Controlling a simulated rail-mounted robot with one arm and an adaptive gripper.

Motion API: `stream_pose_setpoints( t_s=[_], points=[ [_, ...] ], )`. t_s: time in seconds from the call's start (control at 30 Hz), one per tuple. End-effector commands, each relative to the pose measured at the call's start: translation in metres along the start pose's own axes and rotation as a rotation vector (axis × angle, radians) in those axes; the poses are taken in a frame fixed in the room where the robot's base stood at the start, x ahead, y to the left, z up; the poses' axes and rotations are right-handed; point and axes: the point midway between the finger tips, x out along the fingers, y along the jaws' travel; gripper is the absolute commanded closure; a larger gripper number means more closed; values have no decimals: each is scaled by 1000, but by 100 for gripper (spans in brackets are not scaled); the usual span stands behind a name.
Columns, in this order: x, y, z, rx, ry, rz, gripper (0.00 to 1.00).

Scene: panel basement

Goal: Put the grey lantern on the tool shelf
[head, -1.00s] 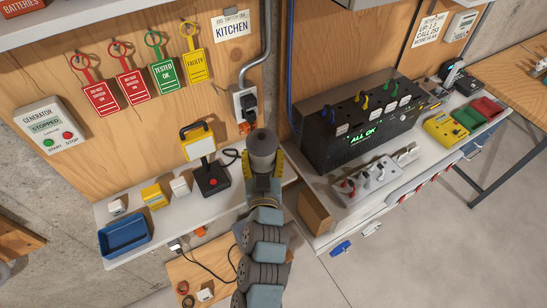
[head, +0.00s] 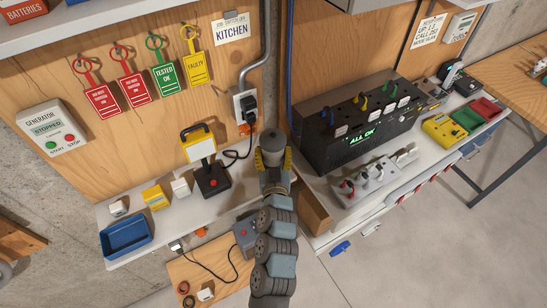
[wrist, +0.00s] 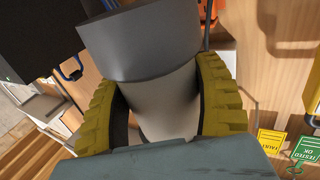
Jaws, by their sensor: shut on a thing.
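The grey lantern (head: 273,142) is a smooth grey cylinder with a wider darker end. My gripper (head: 272,160) is shut on it with yellow ridged fingers, and holds it up in front of the wooden panel, near the conduit. In the wrist view the lantern (wrist: 165,90) fills the space between the two fingers (wrist: 160,105). Its underside is partly hidden by the fingers. Which surface is the tool shelf is not labelled; a white ledge (head: 155,222) runs below the panel at left, and another white shelf (head: 120,15) is at the top left.
A black power unit (head: 355,125) stands on the right bench. A plugged cable (head: 247,105) hangs near the conduit. A lower wooden shelf (head: 190,270) holds more items.

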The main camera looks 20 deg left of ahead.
Motion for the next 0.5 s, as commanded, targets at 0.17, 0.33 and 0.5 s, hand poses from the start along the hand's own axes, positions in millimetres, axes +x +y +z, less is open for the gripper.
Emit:
stream_pose_setpoints(
  t_s=[0.17,0.33,0.5],
  points=[
    [3,0,22,0,-2,-2,72],
    [2,2,31,-1,3,2,72],
    [2,2,31,0,4,3,72]
  ],
)
